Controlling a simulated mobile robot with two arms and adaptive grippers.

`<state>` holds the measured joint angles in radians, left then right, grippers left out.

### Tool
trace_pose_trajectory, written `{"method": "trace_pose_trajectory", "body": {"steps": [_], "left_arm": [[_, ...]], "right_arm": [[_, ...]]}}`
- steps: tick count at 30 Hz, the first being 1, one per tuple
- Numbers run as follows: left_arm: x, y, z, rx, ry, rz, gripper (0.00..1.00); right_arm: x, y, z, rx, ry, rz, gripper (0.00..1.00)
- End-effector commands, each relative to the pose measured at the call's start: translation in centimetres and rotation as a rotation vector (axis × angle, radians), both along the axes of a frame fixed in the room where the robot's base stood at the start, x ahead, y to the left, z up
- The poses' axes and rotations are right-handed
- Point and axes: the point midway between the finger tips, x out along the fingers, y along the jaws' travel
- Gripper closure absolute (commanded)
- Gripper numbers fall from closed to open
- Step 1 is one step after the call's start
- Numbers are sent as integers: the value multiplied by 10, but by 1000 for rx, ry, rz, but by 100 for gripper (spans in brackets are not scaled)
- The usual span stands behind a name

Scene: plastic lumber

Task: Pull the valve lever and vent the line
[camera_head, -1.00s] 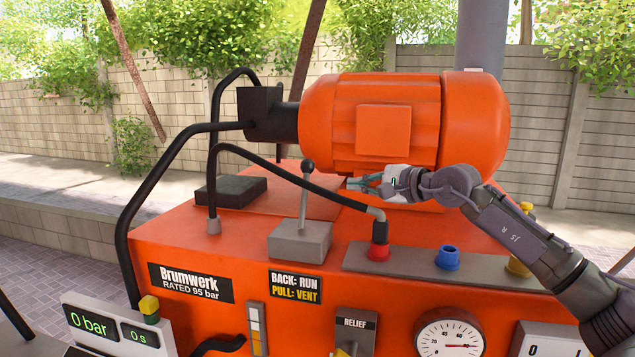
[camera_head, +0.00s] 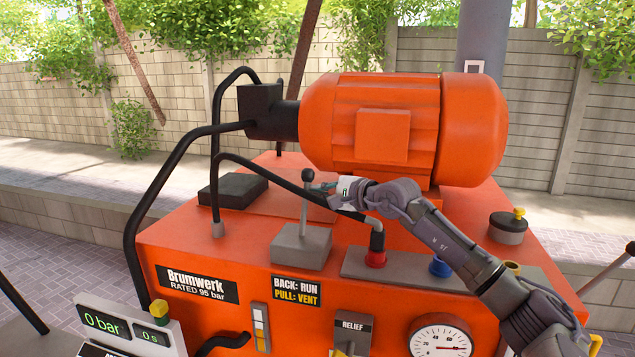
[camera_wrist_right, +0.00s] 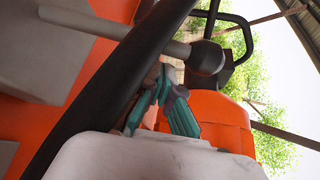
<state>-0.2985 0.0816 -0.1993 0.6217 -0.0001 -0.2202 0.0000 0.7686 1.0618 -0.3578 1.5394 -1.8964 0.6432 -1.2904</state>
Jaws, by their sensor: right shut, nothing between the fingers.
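The valve lever (camera_head: 304,205) is a thin grey rod with a dark ball knob (camera_head: 307,175). It stands nearly upright on a grey block (camera_head: 301,247) on the orange machine. My right gripper (camera_head: 322,187) is shut and empty, just right of the knob. In the right wrist view the teal fingers (camera_wrist_right: 163,80) are together, close to the knob (camera_wrist_right: 206,57) and below the rod in the picture. I cannot tell whether they touch it. A label (camera_head: 296,291) reads "BACK: RUN, PULL: VENT". My left gripper is not in view.
A black hose (camera_head: 265,172) arches past the lever to a red fitting (camera_head: 376,258); it crosses the right wrist view (camera_wrist_right: 105,90) diagonally. The orange motor (camera_head: 400,125) is behind my gripper. A display (camera_head: 102,323) reads 0 bar. A round gauge (camera_head: 440,338) sits at the front.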

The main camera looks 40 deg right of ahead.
Motion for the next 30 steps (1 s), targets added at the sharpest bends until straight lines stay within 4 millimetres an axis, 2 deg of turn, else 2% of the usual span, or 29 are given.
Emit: {"method": "trace_pose_trajectory", "body": {"steps": [3,15,30], "left_arm": [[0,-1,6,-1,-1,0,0],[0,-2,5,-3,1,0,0],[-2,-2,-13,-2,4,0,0]], "right_arm": [[-4,6,5,0,-1,0,100],[-5,8,4,1,-2,-1,100],[-7,12,7,-55,-51,1,100]]}}
